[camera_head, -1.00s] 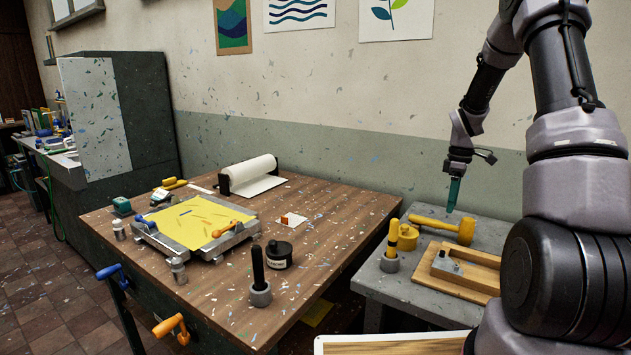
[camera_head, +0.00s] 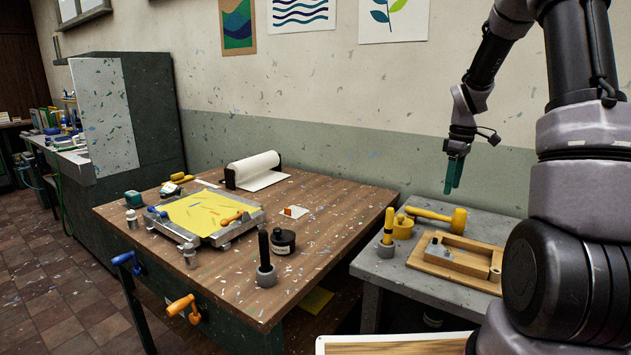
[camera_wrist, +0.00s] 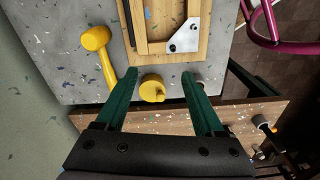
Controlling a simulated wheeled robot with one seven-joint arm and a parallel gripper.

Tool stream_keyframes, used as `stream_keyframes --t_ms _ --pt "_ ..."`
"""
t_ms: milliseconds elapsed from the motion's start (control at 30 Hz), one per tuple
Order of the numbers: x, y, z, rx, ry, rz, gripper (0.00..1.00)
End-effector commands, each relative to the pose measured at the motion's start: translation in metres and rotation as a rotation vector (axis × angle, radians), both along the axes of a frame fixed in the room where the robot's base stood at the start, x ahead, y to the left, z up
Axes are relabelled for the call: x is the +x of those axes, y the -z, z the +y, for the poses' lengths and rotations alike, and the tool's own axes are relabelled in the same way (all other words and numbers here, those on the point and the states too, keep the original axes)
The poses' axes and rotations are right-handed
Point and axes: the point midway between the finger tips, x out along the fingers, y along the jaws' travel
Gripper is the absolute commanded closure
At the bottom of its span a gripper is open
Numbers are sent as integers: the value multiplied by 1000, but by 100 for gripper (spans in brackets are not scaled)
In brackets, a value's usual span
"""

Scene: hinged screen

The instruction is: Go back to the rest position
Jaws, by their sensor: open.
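My gripper (camera_head: 454,175) hangs from my raised arm above the back of the grey side table (camera_head: 372,268), in front of the wall. Its two green fingers point down. In the wrist view my gripper (camera_wrist: 165,95) is open with nothing between the fingers. Beyond the fingertips lies the side table, well below, with a yellow mallet (camera_wrist: 97,45) to the left and a round yellow pot (camera_wrist: 152,86) in line with the gap. The fingers touch nothing.
The side table also holds a wooden tray (camera_head: 433,268) with a metal piece. The wooden workbench (camera_head: 340,232) left of it carries a yellow screen frame (camera_head: 200,212), a paper roll (camera_head: 252,168) and a black jar (camera_head: 282,241). The air around my gripper is clear.

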Motion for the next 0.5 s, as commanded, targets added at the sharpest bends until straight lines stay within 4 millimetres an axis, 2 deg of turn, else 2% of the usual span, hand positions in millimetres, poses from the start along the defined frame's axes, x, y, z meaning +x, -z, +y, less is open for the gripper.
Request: stream_keyframes --t_ms 267,367,500 --pt "-32 -72 30 6 204 -105 30" --pt "-56 -108 48 27 324 -165 30" --pt "-98 -151 72 84 508 -247 30"
